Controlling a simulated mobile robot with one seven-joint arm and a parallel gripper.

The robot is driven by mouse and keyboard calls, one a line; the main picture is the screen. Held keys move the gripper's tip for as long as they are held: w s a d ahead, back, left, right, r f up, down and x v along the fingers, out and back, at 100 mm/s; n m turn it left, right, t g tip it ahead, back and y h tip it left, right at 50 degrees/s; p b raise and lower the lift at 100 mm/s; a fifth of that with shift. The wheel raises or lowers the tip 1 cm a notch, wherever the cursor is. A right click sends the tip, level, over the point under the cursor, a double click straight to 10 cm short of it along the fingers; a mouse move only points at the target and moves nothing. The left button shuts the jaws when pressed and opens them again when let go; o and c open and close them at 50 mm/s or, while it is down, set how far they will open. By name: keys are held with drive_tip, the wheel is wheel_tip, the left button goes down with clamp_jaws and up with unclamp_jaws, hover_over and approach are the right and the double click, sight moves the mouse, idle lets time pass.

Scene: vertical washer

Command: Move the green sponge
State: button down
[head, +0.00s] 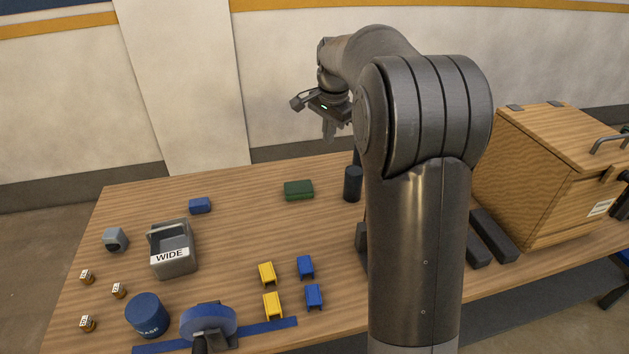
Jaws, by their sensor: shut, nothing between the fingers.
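The green sponge (298,190) is a dark green block lying flat near the far edge of the wooden table (240,225), around its middle. My gripper (329,132) is shut and empty, raised in the air above and slightly right of the sponge, pointing down. It is clearly apart from the sponge. My arm hides part of the table to the right of the sponge.
A dark cylinder (353,184) stands close right of the sponge. A blue block (200,205) and a grey bin marked WIDE (172,262) are to the left. Yellow pieces (267,273) and blue pieces (306,267) lie nearer. A wooden box (550,180) stands right. Table between is clear.

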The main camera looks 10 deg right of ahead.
sight(257, 201)
drive_tip(key=w+d+f+m+g, duration=0.1)
drive_tip(key=w+d+f+m, duration=0.15)
drive_tip(key=w+f, duration=0.55)
drive_tip(key=w+d+f+m+g, duration=0.15)
drive_tip(key=w+f+m, duration=0.35)
drive_tip(key=f, duration=0.5)
drive_tip(key=shift+n+t, duration=0.25)
drive_tip(key=shift+n, duration=0.4)
drive_tip(key=f, duration=0.7)
drive_tip(key=w+f, duration=0.1)
drive_tip(key=f, duration=0.2)
drive_tip(key=shift+d+f, duration=0.2)
drive_tip(key=shift+d, duration=0.1)
drive_tip(key=a, duration=0.3)
drive_tip(key=shift+r, duration=0.25)
drive_tip(key=shift+a, duration=0.55)
drive_tip(key=a, duration=2)
drive_tip(key=shift+a, duration=0.2)
